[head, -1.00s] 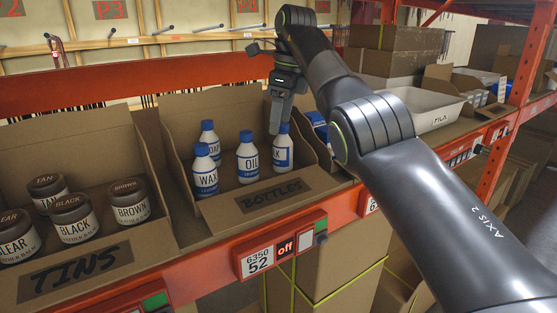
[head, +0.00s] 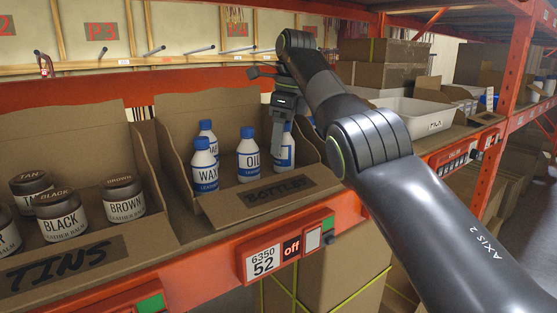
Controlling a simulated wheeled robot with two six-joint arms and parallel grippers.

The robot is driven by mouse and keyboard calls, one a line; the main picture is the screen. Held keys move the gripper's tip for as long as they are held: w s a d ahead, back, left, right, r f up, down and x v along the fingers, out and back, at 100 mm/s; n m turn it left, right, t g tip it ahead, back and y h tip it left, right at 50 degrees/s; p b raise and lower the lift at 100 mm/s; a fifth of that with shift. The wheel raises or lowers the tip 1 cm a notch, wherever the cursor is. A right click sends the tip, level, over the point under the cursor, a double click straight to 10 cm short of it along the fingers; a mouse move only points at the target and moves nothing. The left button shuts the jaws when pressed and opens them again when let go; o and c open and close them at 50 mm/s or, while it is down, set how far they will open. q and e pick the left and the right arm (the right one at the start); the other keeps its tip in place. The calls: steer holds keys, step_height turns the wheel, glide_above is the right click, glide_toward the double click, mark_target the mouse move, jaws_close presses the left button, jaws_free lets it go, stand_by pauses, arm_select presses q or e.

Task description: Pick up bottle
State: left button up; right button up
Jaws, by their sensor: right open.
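Several white bottles with blue caps stand upright in the cardboard box marked BOTTLES (head: 222,210). The WAX bottle (head: 205,172) is at front left, with another bottle (head: 208,133) partly hidden behind it. The OIL bottle (head: 248,163) is in the middle. The rightmost bottle (head: 288,157) has its cap and left side mostly hidden by my right gripper (head: 280,143). That gripper points down with its open fingers at this bottle's upper part. I cannot tell whether they touch it. My left gripper is not in view.
A white bin (head: 422,116) stands to the right. The orange shelf beam (head: 205,282) runs along the front. The box walls stand close around the bottles.

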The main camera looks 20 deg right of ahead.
steer(key=shift+d+r, duration=0.1)
steer(key=shift+s+d, duration=0.1)
steer(key=c, duration=1.1)
